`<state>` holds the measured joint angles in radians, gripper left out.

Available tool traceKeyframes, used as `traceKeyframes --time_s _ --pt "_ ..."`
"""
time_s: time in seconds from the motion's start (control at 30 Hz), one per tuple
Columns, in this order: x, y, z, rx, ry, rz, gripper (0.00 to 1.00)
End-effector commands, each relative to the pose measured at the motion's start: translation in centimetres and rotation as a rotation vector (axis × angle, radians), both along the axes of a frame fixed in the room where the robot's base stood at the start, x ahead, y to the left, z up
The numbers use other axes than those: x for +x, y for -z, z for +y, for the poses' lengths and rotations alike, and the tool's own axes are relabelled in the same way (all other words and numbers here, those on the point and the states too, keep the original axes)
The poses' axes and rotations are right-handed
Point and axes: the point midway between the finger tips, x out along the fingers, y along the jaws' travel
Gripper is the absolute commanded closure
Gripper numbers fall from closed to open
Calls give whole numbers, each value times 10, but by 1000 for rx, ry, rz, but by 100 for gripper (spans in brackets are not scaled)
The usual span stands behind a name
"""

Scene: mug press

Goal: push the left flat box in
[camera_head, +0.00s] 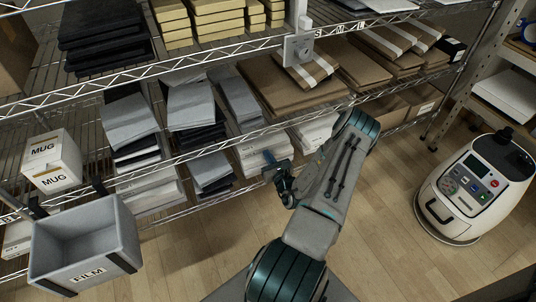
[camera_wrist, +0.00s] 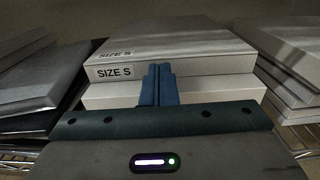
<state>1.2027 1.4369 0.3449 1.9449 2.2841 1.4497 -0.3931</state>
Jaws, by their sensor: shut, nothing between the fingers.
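A stack of flat white boxes (camera_head: 262,142) lies on the lower wire shelf, just beyond my gripper (camera_head: 270,160). In the wrist view the flat box labelled SIZE S (camera_wrist: 205,66) is straight ahead, with another flat box (camera_wrist: 215,90) under it. My gripper (camera_wrist: 158,68) is shut and empty, its blue fingertips in front of the box's front face, right of the label. I cannot tell whether they touch it. The fingers hide part of the front faces. Another stack of flat white boxes (camera_head: 315,130) lies to the right.
Grey and black flat packs (camera_head: 211,172) lie left of the white stack. A grey FILM bin (camera_head: 85,245) and white MUG boxes (camera_head: 51,160) are at the far left. A white wheeled machine (camera_head: 474,188) stands on the right. The wood floor between is clear.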

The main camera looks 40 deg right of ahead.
Motion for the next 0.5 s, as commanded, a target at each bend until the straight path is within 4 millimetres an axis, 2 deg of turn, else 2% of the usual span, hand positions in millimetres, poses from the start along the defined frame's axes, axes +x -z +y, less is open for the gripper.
traceKeyframes --time_s 0.13,0.3,0.5 --pt "-20 -3 10 4 -5 3 100" --pt "-61 -3 18 3 -2 3 100" --pt "-97 -2 27 2 -2 1 100"
